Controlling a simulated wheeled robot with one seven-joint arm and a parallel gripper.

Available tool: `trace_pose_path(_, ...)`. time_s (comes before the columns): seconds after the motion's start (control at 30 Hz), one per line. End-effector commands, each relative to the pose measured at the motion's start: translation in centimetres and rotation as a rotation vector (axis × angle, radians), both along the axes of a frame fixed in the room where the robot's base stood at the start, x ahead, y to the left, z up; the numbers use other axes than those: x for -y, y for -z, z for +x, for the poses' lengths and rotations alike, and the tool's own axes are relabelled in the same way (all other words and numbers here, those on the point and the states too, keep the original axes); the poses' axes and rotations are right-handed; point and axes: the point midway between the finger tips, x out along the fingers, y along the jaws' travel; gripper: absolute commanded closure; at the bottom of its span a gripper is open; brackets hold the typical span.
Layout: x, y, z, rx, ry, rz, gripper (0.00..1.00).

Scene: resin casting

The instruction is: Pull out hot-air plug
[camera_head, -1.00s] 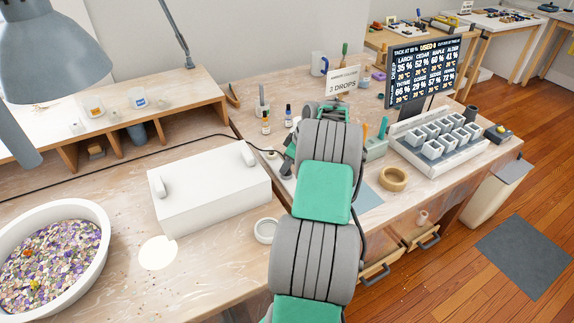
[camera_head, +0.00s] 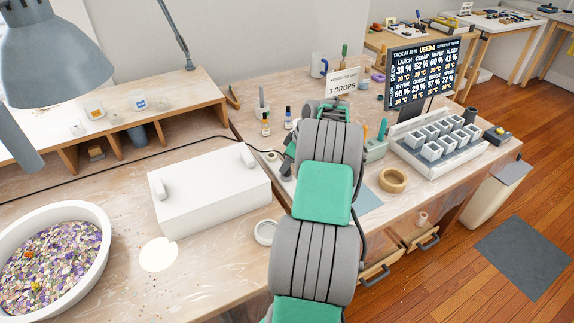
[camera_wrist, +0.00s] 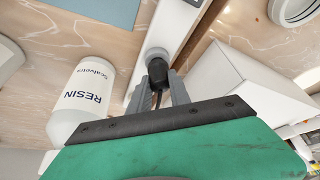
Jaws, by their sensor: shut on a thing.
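In the wrist view, my gripper (camera_wrist: 162,92) has its two grey fingers closed around a dark plug (camera_wrist: 157,72) with a black cable. The plug's front end is at a round grey socket (camera_wrist: 157,54) on a white strip (camera_wrist: 168,28). I cannot tell whether the plug is fully seated or partly out. In the head view my own arm hides most of the gripper and the strip. A black cable (camera_head: 190,139) runs across the bench toward that spot.
In the head view, dropper bottles (camera_head: 266,127), a tape roll (camera_head: 392,180) and a tray of small moulds (camera_head: 440,145) stand near my arm.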

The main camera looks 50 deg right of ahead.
Motion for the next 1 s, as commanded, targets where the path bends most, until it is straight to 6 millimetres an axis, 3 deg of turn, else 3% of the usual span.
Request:
trace_pose_path(0.27, 0.0, -0.3, 0.0, 0.000, -0.001, -0.001, 1.00)
trace_pose_path(1.0, 0.0, -4.4, 0.0, 0.000, 0.000, 0.000, 1.00)
